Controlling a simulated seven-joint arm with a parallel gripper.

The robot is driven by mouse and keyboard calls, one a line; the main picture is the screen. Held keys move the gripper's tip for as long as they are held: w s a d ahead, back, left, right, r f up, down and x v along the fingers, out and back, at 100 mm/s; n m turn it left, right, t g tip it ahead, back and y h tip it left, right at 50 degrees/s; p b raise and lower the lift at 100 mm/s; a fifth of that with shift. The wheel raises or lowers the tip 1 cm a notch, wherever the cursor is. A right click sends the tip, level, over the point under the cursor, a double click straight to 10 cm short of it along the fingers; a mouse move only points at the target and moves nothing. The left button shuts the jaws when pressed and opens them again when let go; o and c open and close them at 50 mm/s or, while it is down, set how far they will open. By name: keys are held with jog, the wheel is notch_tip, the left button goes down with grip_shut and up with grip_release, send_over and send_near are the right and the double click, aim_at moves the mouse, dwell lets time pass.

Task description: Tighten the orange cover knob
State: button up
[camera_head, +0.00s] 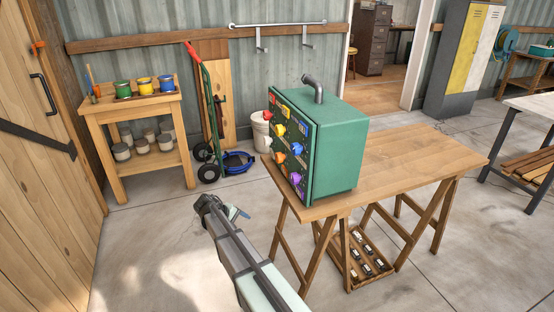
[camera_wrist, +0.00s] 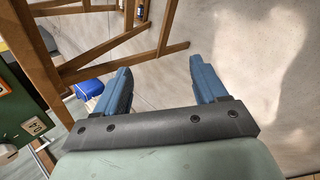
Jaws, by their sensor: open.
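A green box (camera_head: 340,135) stands on the wooden table, its dark front panel (camera_head: 291,165) carrying several coloured knobs facing left. An orange knob (camera_head: 280,157) shows low on the panel's left side. Its exact turn is too small to tell. My gripper (camera_head: 232,208) is in front of and below the panel, to its left, apart from every knob. In the wrist view my gripper (camera_wrist: 161,78) has its two blue fingers wide apart with nothing between them.
The table (camera_head: 415,158) has free top to the right of the box; its trestle legs and a low crate (camera_head: 357,258) are below. A workbench with paint pots (camera_head: 138,97), a hand truck (camera_head: 204,110) and a white bucket (camera_head: 261,132) stand behind. The floor around my gripper is clear.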

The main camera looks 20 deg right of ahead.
jog(key=w+d+r+n+h, duration=0.2)
jog(key=w+d+r+h, duration=0.1)
jog(key=w+r, duration=0.55)
jog(key=n+g+h, duration=0.1)
jog(key=n+h, duration=0.5)
jog(key=h, duration=0.2)
send_near(277, 158)
jog(key=w+a, duration=0.1)
jog(key=a, duration=0.3)
jog(key=d+n, duration=0.1)
jog(key=d, duration=0.3)
jog(key=d+n, duration=0.1)
jog(key=d, duration=0.9)
jog(key=shift+s+d+n+g, duration=0.1)
jog(key=shift+s+n+g, duration=0.05)
jog(key=shift+n+g, duration=0.2)
jog(key=c, duration=1)
jog(key=shift+c, duration=0.2)
